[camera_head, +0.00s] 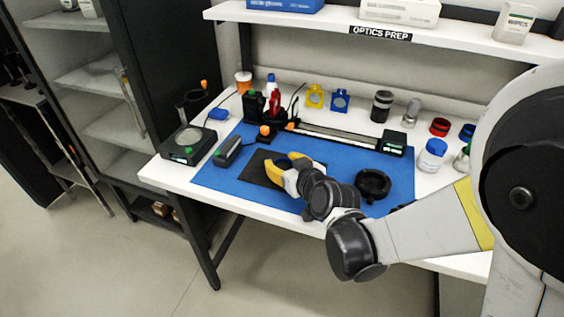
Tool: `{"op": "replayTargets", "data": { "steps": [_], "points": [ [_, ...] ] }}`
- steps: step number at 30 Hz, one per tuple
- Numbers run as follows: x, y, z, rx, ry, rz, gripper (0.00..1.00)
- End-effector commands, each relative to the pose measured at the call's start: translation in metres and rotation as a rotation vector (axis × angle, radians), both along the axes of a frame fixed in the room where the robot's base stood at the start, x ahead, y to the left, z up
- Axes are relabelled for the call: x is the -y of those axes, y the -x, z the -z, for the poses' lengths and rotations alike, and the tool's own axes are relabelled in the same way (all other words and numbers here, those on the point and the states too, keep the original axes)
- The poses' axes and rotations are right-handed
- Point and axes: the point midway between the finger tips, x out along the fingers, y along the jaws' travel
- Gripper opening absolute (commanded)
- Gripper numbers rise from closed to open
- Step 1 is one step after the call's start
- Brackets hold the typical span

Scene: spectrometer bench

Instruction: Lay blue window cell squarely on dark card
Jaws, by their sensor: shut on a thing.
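The dark card (252,171) lies flat on the blue mat, left of the middle. My gripper (287,164), with yellow fingers, is low over the card's right part. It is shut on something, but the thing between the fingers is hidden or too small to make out. A blue framed piece with a round window (340,101) stands upright at the back of the bench, well apart from my gripper. It looks like a window cell, but I cannot tell for sure. How far the fingers are above the card is unclear.
A yellow framed piece (315,96) stands beside the blue one. A long rail instrument (340,136) crosses the mat behind my gripper. A black ring-shaped dish (373,184) is to the right. A small dark box (228,151) and a scale-like device (188,146) are to the left.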

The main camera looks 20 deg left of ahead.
Motion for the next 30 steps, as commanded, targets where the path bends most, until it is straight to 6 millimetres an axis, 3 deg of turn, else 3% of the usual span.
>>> {"op": "replayTargets", "data": {
  "steps": [11,12,14,24,28,30],
  "points": [
    [0.001,0.002,0.014,-0.004,0.006,-0.003,0.14],
    [0.0,0.002,0.014,-0.003,0.007,-0.003,0.54],
    [0.001,0.002,0.015,-0.003,0.007,-0.003,0.69],
    [0.0,0.001,0.015,-0.001,0.009,-0.004,0.69],
    [0.001,0.002,0.003,-0.002,0.01,-0.004,0.69],
    [0.011,0.013,-0.006,-0.003,0.008,-0.003,0.69]
  ]
}}
